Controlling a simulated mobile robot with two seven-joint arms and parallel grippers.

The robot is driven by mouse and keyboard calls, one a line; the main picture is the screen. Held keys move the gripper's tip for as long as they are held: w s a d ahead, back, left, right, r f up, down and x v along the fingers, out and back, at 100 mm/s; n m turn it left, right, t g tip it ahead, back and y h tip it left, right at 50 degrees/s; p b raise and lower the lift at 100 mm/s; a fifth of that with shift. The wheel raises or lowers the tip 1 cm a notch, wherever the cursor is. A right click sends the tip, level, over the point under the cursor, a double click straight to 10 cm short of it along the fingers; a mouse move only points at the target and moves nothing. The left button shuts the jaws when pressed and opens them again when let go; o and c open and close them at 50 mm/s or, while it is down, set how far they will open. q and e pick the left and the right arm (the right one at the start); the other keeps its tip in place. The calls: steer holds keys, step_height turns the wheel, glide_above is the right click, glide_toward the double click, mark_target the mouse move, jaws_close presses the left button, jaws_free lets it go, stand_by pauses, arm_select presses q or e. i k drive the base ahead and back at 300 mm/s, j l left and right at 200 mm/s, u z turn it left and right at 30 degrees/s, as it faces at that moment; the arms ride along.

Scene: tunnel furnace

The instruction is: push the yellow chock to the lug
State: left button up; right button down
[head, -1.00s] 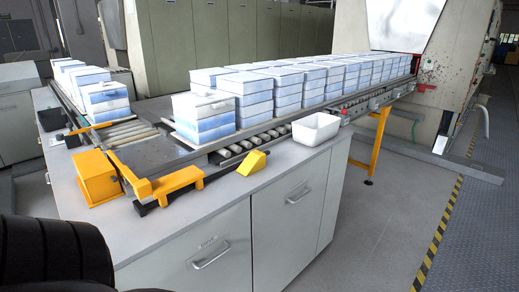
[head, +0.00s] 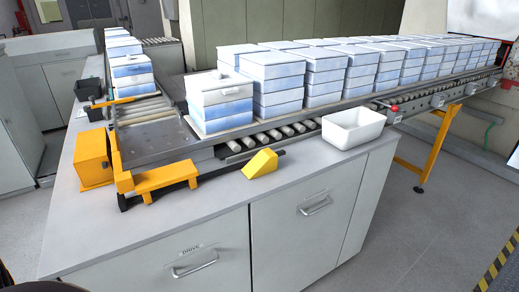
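The yellow chock (head: 260,164) is a small wedge lying on the grey cabinet top, right beside the dark rail at the front of the conveyor. Its slope faces left-front. To its left, a yellow bracket (head: 165,178) sits at the end of the dark rail, at the corner of the transfer table; I cannot tell for sure whether this is the lug. A gap of bare rail and counter lies between bracket and chock. Neither of my grippers is in view.
A white bin (head: 352,128) stands right of the chock on the counter. Stacked blue-and-white boxes (head: 272,85) line the roller conveyor behind. A yellow block (head: 93,158) stands at the left. The grey counter (head: 190,228) is free in front of the chock.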

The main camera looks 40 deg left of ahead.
mark_target(265, 161)
steer(key=i+l+u, duration=0.1)
steer(key=u, duration=0.25)
steer(key=i+l+u, duration=0.15)
steer(key=u, duration=0.2)
steer(key=i+l+u, duration=0.25)
steer(key=u, duration=0.15)
